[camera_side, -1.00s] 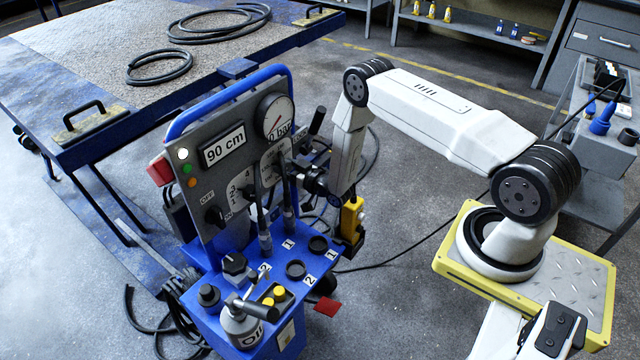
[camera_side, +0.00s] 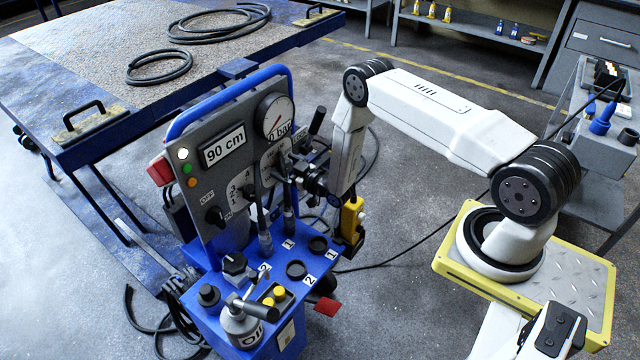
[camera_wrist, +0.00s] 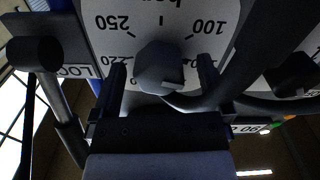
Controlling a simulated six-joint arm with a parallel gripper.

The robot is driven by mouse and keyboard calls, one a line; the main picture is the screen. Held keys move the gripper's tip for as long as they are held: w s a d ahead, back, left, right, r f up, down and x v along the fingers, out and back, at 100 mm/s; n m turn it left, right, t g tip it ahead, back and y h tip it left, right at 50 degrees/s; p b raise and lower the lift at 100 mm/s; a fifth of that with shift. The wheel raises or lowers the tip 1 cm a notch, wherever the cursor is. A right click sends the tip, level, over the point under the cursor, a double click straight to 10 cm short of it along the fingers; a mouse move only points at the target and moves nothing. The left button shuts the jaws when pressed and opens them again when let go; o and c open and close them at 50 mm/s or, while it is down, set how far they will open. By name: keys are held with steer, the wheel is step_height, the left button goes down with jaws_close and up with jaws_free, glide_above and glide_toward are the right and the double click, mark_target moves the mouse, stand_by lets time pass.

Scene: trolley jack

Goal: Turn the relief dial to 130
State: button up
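The relief dial (camera_wrist: 160,68) is a dark faceted knob on a white scale plate (camera_wrist: 180,17) marked in bar. I can read 250, 220 and 100 around it; a number at the right is partly hidden by a finger. The pointer's setting is unclear. My gripper (camera_wrist: 160,82) is open, with one finger on each side of the knob and visible gaps between. In the side view, my gripper (camera_side: 302,178) is at the right part of the grey panel (camera_side: 215,185), in front of the dial's plate (camera_side: 270,167), and mostly hides the knob.
The panel carries a 90 cm display (camera_side: 223,148), a pressure gauge (camera_side: 275,118) and a rotary switch (camera_side: 214,216). Upright levers (camera_side: 264,235) stand close below my gripper. A dark handle (camera_wrist: 34,54) is at the left in the wrist view. An oil bottle (camera_side: 241,325) stands in front.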

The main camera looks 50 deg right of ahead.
stand_by(0.3)
steer(key=s, duration=0.7)
steer(key=shift+s, duration=0.4)
steer(key=shift+r, duration=0.1)
steer(key=a+r+g, duration=0.5)
steer(key=r+g, duration=0.3)
steer(key=r, duration=0.4)
steer(key=s+a+r+m+g, duration=0.1)
steer(key=s+a+r+g, duration=0.2)
steer(key=s, duration=0.6)
steer(key=s+a+r+m+g, duration=0.1)
steer(key=s+a+r+g, duration=0.2)
steer(key=s, duration=0.6)
step_height(320, 180, up, 2)
steer(key=shift+s+r+g, duration=0.2)
steer(key=shift+s+g, duration=0.05)
steer(key=shift+g, duration=0.45)
